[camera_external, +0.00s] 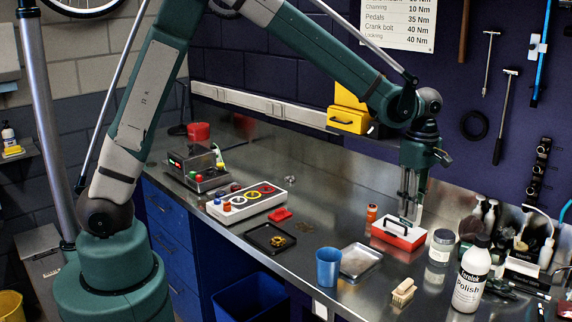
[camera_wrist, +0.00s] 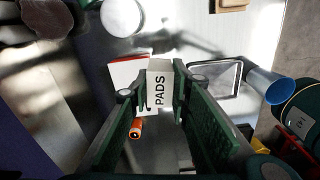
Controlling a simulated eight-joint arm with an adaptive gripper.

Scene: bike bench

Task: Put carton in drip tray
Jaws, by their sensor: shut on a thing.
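My gripper (camera_external: 409,194) hangs over the right part of the steel bench, above a red and white box. In the wrist view its fingers are shut on the sides of a pale carton (camera_wrist: 159,88) marked PADS. The carton is hard to make out in the external view. A shallow silvery tray (camera_external: 360,261), which looks like the drip tray, lies near the bench's front edge, beside a blue cup. It looks empty, and in the wrist view the tray (camera_wrist: 216,80) is right of the carton, apart from it.
The red and white box (camera_external: 398,234) and an orange bottle (camera_external: 371,212) stand close to my gripper. The blue cup (camera_external: 328,267) is left of the tray. A black tray (camera_external: 270,238) holds small brass-coloured parts. A jar (camera_external: 440,246), brush (camera_external: 403,292) and polish bottle (camera_external: 470,277) stand right.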

